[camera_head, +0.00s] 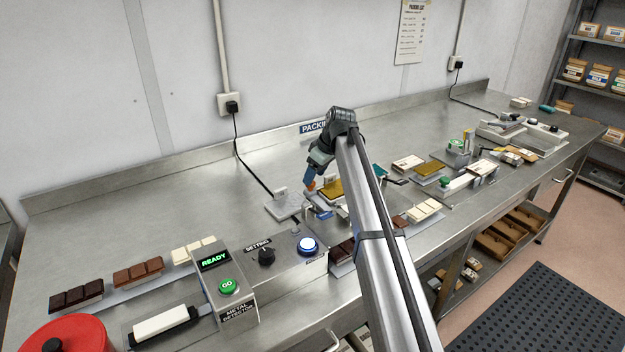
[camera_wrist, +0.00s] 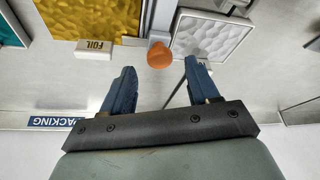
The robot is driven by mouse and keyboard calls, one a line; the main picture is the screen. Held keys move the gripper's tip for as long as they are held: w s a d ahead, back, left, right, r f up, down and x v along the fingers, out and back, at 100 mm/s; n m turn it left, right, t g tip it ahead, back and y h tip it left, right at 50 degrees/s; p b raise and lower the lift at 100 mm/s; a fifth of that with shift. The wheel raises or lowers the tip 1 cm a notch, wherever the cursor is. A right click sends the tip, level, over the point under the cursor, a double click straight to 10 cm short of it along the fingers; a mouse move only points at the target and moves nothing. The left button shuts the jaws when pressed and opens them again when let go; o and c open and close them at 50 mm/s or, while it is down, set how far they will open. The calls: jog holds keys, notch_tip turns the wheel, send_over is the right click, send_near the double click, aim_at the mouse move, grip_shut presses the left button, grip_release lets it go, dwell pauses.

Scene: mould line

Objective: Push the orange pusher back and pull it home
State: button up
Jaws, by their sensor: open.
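The orange pusher (camera_wrist: 160,55) is a small rounded knob on a grey mount in the wrist view. It lies just beyond my fingertips, near the middle of the gap between them. My gripper (camera_wrist: 160,78) is open, its two blue fingers apart with nothing between them. In the head view, my gripper (camera_head: 309,181) points down over the bench, with the orange pusher (camera_head: 311,186) showing small at its tip. Whether a finger touches the pusher I cannot tell. My arm hides part of the area around it.
In the head view, the metal detector box (camera_head: 222,283) and chocolate bars stand in front. Bare bench shows behind.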

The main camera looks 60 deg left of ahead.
jog(key=shift+x, duration=1.45)
grip_shut()
